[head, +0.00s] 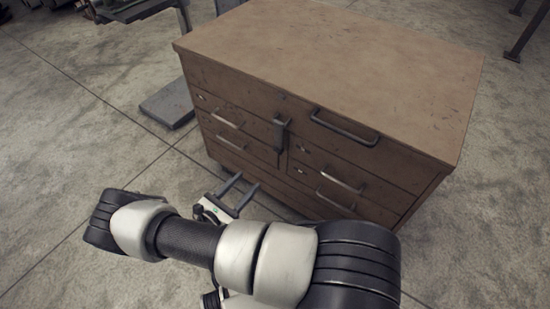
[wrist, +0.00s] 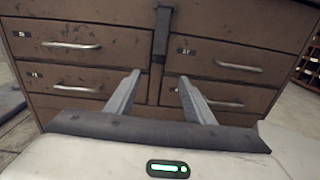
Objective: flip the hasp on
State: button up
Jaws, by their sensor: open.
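The hasp (head: 280,136) is a dark narrow strap that hangs down the middle of the brown cabinet's front, just under its top drawer. It also shows in the wrist view (wrist: 162,32), upright at the top centre, against the post between the left and right drawers. My gripper (head: 247,182) is in front of the cabinet, low and slightly left of the hasp in the head view. Its two fingers are apart and empty, and in the wrist view (wrist: 159,75) the hasp is above and beyond the gap between them. No contact with the hasp shows.
The brown cabinet (head: 340,50) has several drawers with protruding metal handles, including a wide dark one (head: 344,128) at upper right. A grey metal stand (head: 168,104) is behind on the left. The concrete floor (head: 60,130) at left is mostly clear.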

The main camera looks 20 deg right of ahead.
jog(key=b, duration=0.2)
send_near(277, 151)
jog(key=shift+n+t, duration=0.3)
jog(key=x, duration=0.9)
jog(key=shift+d+f, duration=0.1)
jog(key=shift+f, duration=0.15)
grip_shut()
